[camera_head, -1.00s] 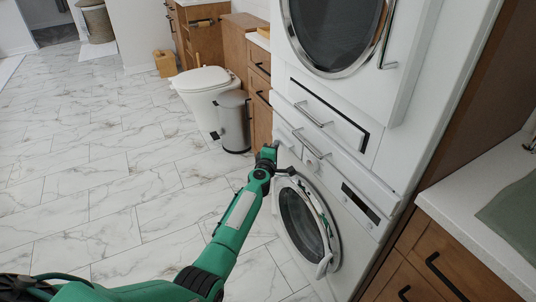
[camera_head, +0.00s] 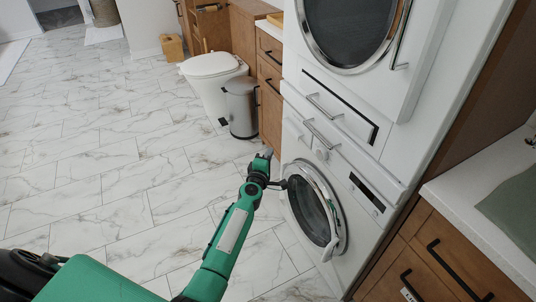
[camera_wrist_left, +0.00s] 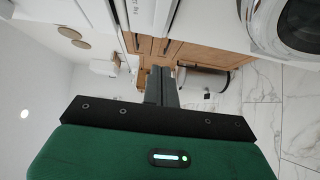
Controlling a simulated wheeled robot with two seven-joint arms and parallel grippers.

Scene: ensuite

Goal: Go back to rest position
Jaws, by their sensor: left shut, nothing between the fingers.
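My left gripper (camera_head: 264,157) is at the end of the green arm, in front of the lower washing machine (camera_head: 338,190). In the left wrist view its two dark fingers (camera_wrist_left: 161,86) are together with nothing between them. The washer's round door (camera_head: 313,205) faces the gripper, just to its right and below. I cannot tell from this angle whether the gripper touches the machine. My right gripper is not in view.
A dryer (camera_head: 360,40) is stacked above the washer. A trash bin (camera_head: 241,108) and a toilet (camera_head: 210,75) stand behind the gripper by wooden cabinets (camera_head: 270,85). A counter (camera_head: 470,200) is at the right. The marble floor (camera_head: 100,180) at left is clear.

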